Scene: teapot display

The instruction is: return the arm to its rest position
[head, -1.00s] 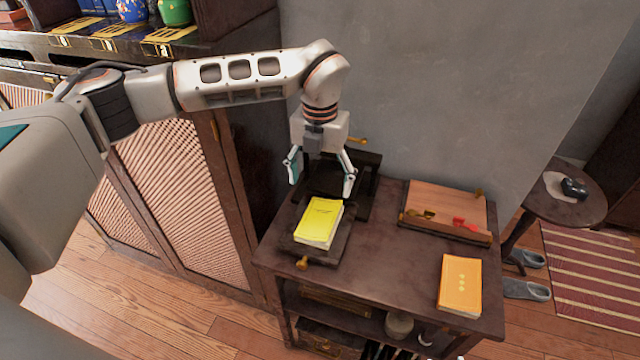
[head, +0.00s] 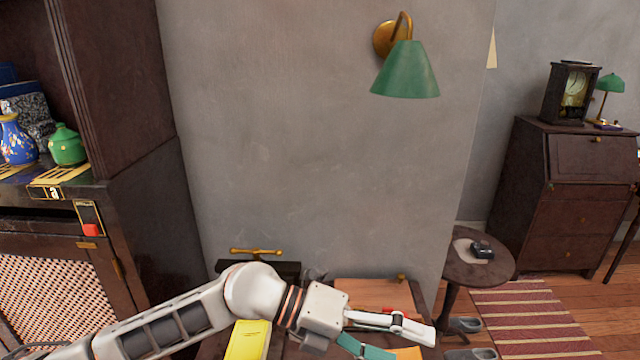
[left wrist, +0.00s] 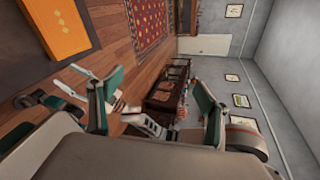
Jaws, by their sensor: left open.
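My left arm comes in low from the left in the head view and crosses in front of the small table. Its gripper (head: 408,345) points right, open and empty, overlapping the wooden box and orange book in the picture. The left wrist view shows its two teal-padded fingers (left wrist: 158,100) spread apart, with nothing between them. Pale finger-like parts (left wrist: 75,80) at the left of the wrist view look like my right gripper; their opening is unclear. The yellow book (head: 248,340) shows beside my forearm, away from the fingers.
A dark press with a brass handle (head: 255,252) and a wooden box (head: 375,293) stand behind my arm. The orange book (head: 408,353) is mostly hidden. A green wall lamp (head: 405,72) hangs above. A round side table (head: 490,268) stands right. The cabinet (head: 150,220) is left.

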